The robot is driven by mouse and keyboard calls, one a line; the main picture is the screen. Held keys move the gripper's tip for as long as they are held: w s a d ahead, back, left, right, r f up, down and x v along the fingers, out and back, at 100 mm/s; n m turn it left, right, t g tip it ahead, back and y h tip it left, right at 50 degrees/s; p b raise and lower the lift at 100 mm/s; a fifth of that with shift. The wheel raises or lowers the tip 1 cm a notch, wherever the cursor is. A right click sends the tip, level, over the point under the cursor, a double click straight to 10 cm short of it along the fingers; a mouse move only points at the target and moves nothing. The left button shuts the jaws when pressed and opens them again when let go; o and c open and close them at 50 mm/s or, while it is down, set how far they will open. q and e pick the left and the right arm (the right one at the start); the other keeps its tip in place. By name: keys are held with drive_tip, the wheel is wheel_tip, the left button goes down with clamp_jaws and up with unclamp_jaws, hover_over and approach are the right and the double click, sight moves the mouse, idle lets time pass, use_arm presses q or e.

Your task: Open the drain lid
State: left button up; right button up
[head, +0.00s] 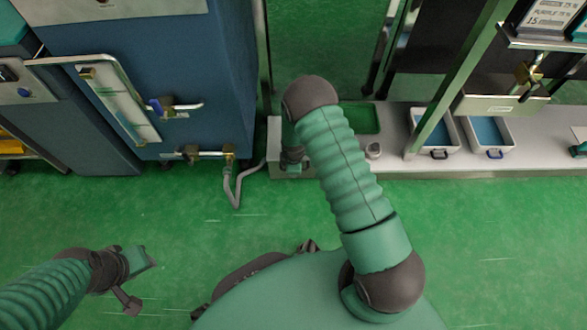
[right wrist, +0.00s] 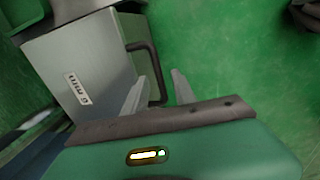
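A pale grey metal box-like part (right wrist: 85,65) with a small label and a dark bar handle (right wrist: 153,62) is in the right wrist view. I cannot tell for sure whether it is the drain lid. My right gripper (right wrist: 166,84) is open, and the handle's outer bar appears between or just beyond its two fingers, with no visible grip. In the head view my right gripper (head: 291,160) is mostly hidden below the arm at the left end of the low grey bench. My left gripper (head: 143,280) is open and empty above the green floor.
A blue cabinet (head: 150,60) with brass valves and a grey hose (head: 236,190) stands left of the bench. The bench (head: 395,160) carries a green recess (head: 364,118), a small round cup (head: 374,150) and two blue-filled trays (head: 488,130). The front floor is clear.

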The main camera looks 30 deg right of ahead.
clamp_jaws()
idle(1.4)
